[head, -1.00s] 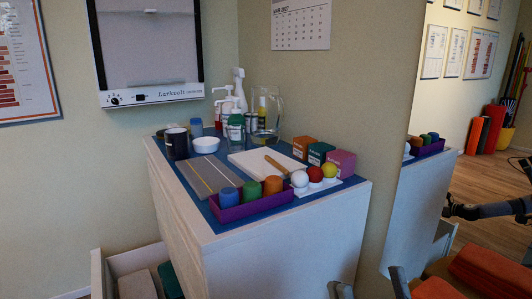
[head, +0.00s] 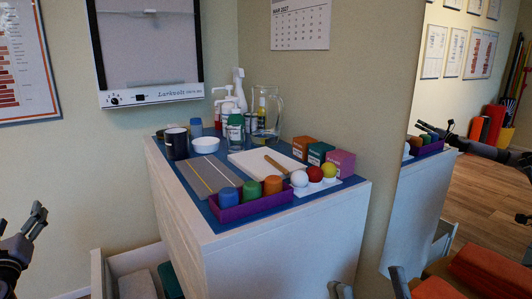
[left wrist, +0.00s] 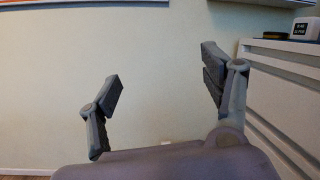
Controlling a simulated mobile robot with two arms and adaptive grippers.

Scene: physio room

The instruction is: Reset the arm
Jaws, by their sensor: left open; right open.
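My left gripper (head: 30,228) shows at the left edge of the head view, left of the white cabinet and apart from it. In the left wrist view my left gripper (left wrist: 160,95) is open, with nothing between its fingers and a plain wall behind. My right gripper (head: 369,287) shows only as two spread fingertips at the bottom edge of the head view, in front of the cabinet's right side. It is open and I see nothing between the tips. Most of both arms is out of view.
The white cabinet (head: 275,262) bears bottles, a jug, a purple tray (head: 255,208) of jars, boxes and balls. An open drawer (head: 97,272) juts out at lower left. A mirror (head: 480,185) at right reflects an arm. Wall beside my left gripper looks clear.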

